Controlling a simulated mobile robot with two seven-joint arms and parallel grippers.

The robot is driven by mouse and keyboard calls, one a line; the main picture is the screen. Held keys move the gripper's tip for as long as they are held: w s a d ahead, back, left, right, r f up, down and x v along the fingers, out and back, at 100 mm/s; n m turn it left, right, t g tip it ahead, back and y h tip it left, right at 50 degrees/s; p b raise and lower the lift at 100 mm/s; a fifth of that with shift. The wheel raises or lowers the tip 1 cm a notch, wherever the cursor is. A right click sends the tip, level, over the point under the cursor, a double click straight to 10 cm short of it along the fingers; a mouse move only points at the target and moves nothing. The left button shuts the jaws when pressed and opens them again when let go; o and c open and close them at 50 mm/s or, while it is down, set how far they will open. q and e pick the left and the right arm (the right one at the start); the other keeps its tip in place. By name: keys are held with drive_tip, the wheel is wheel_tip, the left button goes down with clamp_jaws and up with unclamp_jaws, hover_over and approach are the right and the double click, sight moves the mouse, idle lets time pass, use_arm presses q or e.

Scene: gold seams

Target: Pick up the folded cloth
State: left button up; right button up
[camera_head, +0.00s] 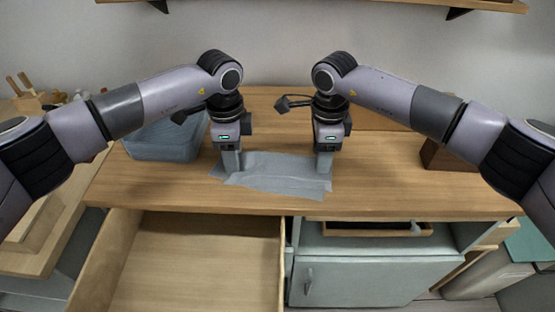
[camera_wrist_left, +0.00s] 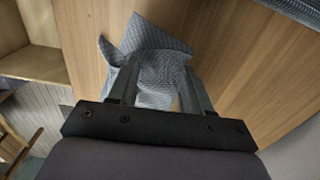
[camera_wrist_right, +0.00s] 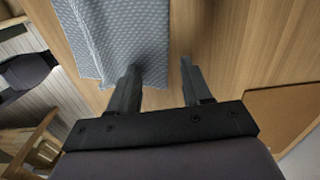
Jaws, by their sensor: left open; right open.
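The folded cloth (camera_head: 275,174) is grey-blue and lies flat on the wooden worktop near its front edge. My left gripper (camera_head: 231,170) points down at the cloth's left end. In the left wrist view its open fingers (camera_wrist_left: 157,88) are on either side of a part of the patterned cloth (camera_wrist_left: 155,45). My right gripper (camera_head: 324,170) points down at the cloth's right end. I cannot tell whether either gripper touches the cloth.
A blue-grey bin (camera_head: 165,140) stands on the worktop (camera_head: 140,185) left of my left gripper. An open empty drawer (camera_head: 195,262) sticks out below the front edge. A brown box (camera_head: 447,157) stands at the right. The worktop right of the cloth is clear.

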use_arm(q)
drive_tip(key=shift+f, duration=0.15)
clamp_jaws()
use_arm(e)
drive_tip(key=shift+f, duration=0.1)
clamp_jaws()
